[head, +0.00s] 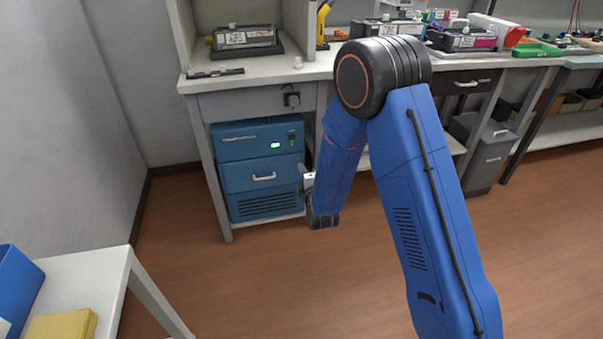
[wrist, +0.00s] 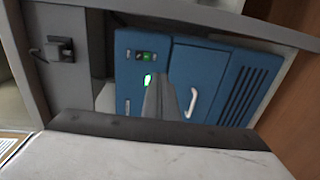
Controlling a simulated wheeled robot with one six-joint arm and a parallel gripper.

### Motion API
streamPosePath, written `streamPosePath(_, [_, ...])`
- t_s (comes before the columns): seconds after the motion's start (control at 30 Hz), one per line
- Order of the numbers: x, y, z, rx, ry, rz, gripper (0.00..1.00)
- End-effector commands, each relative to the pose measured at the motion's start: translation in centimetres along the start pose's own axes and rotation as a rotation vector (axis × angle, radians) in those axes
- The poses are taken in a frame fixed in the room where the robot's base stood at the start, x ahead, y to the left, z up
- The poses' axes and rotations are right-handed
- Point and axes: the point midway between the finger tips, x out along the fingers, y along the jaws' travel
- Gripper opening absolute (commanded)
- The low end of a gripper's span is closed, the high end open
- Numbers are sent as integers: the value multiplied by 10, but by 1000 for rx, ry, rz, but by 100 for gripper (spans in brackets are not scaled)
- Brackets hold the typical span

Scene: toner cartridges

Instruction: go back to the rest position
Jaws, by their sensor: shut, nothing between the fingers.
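My gripper (head: 303,175) is mostly hidden behind my blue forearm in the head view, in front of the bench and the blue cabinet. In the wrist view its fingers (wrist: 161,92) are shut together, with nothing held. Behind them is the blue cabinet (head: 262,148) with a green display, a white handle and vents. It also shows in the wrist view (wrist: 205,70), turned sideways. A toner cartridge (head: 243,37) sits on a black stand on the bench. A cartridge with a magenta strip (head: 468,40) stands at the right.
The workbench (head: 285,72) runs along the back, with a small white object (head: 298,62) and a flat dark bar (head: 215,73) on it. A side table (head: 90,283) holds a blue bin (head: 18,283) and a yellow item (head: 62,326). The floor between is clear.

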Motion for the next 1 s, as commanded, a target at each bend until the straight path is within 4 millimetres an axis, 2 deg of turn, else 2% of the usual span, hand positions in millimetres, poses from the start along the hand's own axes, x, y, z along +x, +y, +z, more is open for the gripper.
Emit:
streamPosePath(0.67, [1, 4, 3, 12, -1, -5, 0])
streamPosePath(0.77, [-1, 15, 11, 52, -6, -26, 0])
streamPosePath(1.0, [-19, 58, 42, 238, -32, -128, 0])
